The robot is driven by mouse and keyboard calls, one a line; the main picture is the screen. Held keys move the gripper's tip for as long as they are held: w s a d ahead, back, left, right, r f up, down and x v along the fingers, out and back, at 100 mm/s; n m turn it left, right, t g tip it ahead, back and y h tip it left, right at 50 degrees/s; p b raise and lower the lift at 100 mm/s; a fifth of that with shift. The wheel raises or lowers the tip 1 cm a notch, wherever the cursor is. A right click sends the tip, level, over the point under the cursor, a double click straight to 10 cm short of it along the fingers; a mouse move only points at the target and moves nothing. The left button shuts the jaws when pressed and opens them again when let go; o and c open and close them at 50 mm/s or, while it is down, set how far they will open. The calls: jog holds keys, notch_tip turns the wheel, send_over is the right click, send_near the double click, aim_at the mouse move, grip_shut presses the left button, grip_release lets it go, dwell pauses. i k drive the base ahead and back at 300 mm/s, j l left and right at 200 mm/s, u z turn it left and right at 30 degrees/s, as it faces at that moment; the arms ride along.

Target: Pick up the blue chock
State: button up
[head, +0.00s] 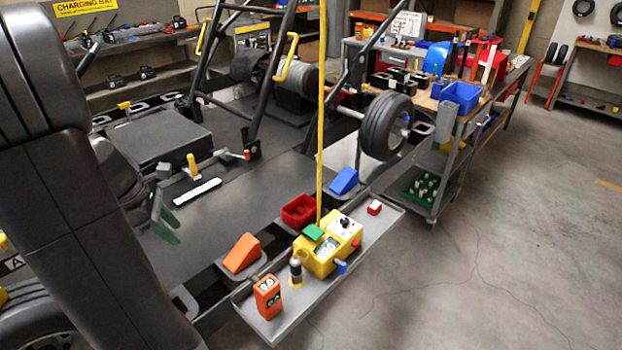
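The blue chock (343,181) is a small wedge resting on a grey plate at the kart stand's right side, behind the yellow pole and below the mounted wheel. Nothing holds it. My gripper (165,220) is at the left, partly hidden behind my dark arm. Its greenish fingers are well to the left of the blue chock, over the dark flat deck. No object shows in the fingers, but the gap between them is unclear.
An orange chock (242,253), a red bin (299,210) and a yellow control box (328,247) stand near the front tray (285,318). A thin yellow pole (322,110) rises just left of the blue chock. A wheel (386,126) hangs above right. Floor at right is clear.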

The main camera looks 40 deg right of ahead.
aim_at(347, 179)
jog(key=l+u, duration=0.15)
jog(key=l, duration=0.35)
jog(key=l+u, duration=0.1)
jog(key=l, duration=0.4)
jog(key=l+u, duration=0.15)
jog(key=l, duration=0.35)
jog(key=k+l+u, duration=0.15)
jog(key=l, duration=0.35)
jog(key=l+u, duration=0.1)
jog(key=l, duration=0.4)
jog(key=k+l+u, duration=0.15)
jog(key=l, duration=0.35)
jog(key=k+l+u, duration=0.15)
jog(key=l, duration=0.3)
